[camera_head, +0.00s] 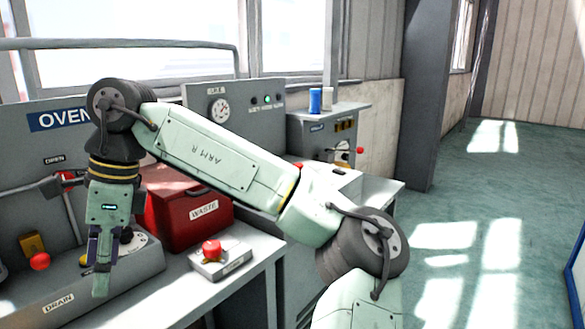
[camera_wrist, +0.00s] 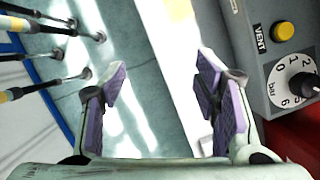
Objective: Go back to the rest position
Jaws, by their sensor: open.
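My gripper (camera_head: 103,268) hangs pointing down at the left of the camera_head view, in front of the grey oven panel and over the bench's drain unit. My pale green arm bends up and across the bench to reach it. In the camera_wrist view my gripper (camera_wrist: 162,85) shows its two purple-padded fingers wide apart with nothing between them. Floor and a pale strip, perhaps the bench edge, show beyond the fingers.
A red button box (camera_head: 219,258) sits at the bench front. A blue can (camera_head: 315,100) stands on a cabinet farther back. A vent panel with dial (camera_wrist: 285,60) is right in the camera_wrist view. Floor at right is clear.

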